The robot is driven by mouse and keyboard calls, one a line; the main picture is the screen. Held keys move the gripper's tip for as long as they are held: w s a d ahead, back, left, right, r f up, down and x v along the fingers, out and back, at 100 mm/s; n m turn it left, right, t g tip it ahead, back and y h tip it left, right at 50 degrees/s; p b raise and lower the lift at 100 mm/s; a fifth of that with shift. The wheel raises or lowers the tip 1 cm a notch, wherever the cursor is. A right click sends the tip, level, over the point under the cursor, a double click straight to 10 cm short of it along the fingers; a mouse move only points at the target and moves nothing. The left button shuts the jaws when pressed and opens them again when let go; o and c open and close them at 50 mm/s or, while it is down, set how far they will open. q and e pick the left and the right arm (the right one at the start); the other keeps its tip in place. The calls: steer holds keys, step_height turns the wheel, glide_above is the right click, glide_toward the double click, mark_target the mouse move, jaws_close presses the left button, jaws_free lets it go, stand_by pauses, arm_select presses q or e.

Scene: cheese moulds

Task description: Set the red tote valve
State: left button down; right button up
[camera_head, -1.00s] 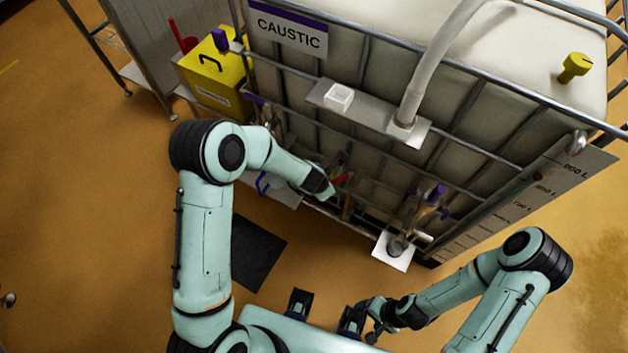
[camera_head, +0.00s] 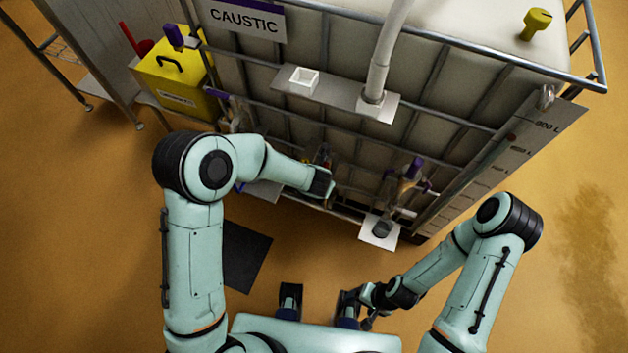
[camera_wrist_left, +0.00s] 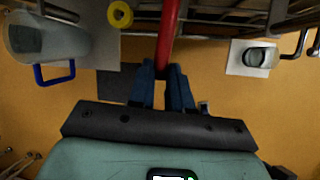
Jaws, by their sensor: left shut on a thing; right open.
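The caged white tote (camera_head: 470,35) carries a CAUSTIC sign (camera_head: 243,17). In the left wrist view, a red valve handle (camera_wrist_left: 168,38) comes down from the top edge between the blue fingers of my left gripper (camera_wrist_left: 167,75), which is shut on it. In the head view, my left gripper (camera_head: 322,182) is at the lower front of the tote; its fingers and most of the handle are hidden. The valve body cannot be made out. My right gripper (camera_head: 366,316) is open and empty, low in front of my body and away from the tote.
A purple-topped fitting (camera_head: 413,168) stands over a white plate (camera_head: 380,236) on the tote's lower right. A shelf (camera_head: 345,97) holds a small white box (camera_head: 304,78) and a hose (camera_head: 380,65). A yellow bin (camera_head: 178,85) is left. A dark mat (camera_head: 243,255) lies on open floor.

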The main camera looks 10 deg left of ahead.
arm_select(q)
steer(key=c, duration=1.1)
jaws_free()
steer(key=shift+o, duration=0.2)
steer(key=p+v, duration=0.3)
steer(key=v, duration=1)
steer(key=shift+r, duration=0.15)
arm_select(e)
steer(key=r, duration=0.1)
steer(key=w+r, duration=0.1)
steer(key=r, duration=0.1)
steer(key=shift+w+r, duration=0.15)
steer(key=shift+w, duration=0.05)
